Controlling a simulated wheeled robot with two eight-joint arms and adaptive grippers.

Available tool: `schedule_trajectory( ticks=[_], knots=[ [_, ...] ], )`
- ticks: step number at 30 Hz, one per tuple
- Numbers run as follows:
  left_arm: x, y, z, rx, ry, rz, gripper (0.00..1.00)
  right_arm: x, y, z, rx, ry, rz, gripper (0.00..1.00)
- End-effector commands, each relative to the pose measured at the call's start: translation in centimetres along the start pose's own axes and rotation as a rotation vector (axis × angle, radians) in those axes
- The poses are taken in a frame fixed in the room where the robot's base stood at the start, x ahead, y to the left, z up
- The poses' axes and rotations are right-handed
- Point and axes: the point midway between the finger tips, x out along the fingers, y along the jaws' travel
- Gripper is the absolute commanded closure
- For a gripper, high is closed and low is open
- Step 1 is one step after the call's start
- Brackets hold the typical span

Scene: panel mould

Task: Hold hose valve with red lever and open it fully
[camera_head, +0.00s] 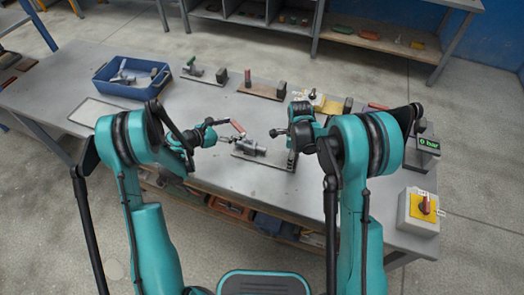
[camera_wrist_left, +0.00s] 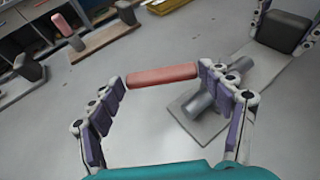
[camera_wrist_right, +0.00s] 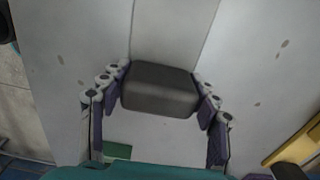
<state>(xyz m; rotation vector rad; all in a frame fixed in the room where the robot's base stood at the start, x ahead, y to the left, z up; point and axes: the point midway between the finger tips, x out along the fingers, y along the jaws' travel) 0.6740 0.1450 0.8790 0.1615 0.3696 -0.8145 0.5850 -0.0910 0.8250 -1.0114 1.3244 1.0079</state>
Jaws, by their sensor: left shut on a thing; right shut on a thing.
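The hose valve (camera_head: 251,149) has a grey metal body on a flat metal plate (camera_head: 262,161); the body also shows in the left wrist view (camera_wrist_left: 203,112). Its red lever (camera_head: 238,126) stands out at an angle from the body. My left gripper (camera_wrist_left: 168,84) has the red lever (camera_wrist_left: 160,76) between its fingers and is shut on it. A dark block (camera_wrist_right: 160,88) is fixed at the right end of the plate. My right gripper (camera_wrist_right: 160,98) is shut on this block, with fingers on both sides. In the head view my right arm partly hides the block.
A blue crate (camera_head: 126,91) with loose parts stands at the back left. Similar fixtures with a green lever (camera_head: 191,62) and a red lever (camera_head: 248,78) stand behind. A green display (camera_head: 428,145) and a yellow switch box (camera_head: 422,206) are at the right. The table front left is clear.

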Motion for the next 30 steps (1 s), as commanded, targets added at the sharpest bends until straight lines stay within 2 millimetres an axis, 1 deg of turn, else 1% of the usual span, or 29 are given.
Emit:
schedule_trajectory(
  ticks=[1,10,25,26,27,28,30],
  knots=[
    [-0.1,-0.4,-0.3,-0.005,0.006,0.02,0.5,0.0,0.2,0.4,-0.008,-0.007,0.003,0.85],
    [-0.9,-0.7,-0.6,-0.05,0.006,0.131,0.51,0.0,0.2,0.4,-0.008,-0.007,0.003,0.85],
    [-1.1,-0.7,-0.6,-0.06,0.004,0.153,0.51,0.0,0.2,0.4,-0.008,-0.007,0.003,0.85],
    [-1.1,-0.7,-0.6,-0.06,0.004,0.153,0.2,0.0,0.2,0.4,-0.008,-0.007,0.003,0.85],
    [-1.1,-0.7,-0.6,-0.06,0.004,0.153,0.09,0.0,0.2,0.4,-0.008,-0.007,0.003,0.85],
    [-1.1,-0.7,-0.6,-0.06,0.004,0.153,0.01,0.0,0.2,0.4,-0.008,-0.007,0.003,0.85],
    [-1.1,-0.7,-0.6,-0.061,0.003,0.154,0.01,0.0,0.1,0.4,-0.007,-0.006,0.002,0.85]
  ],
)
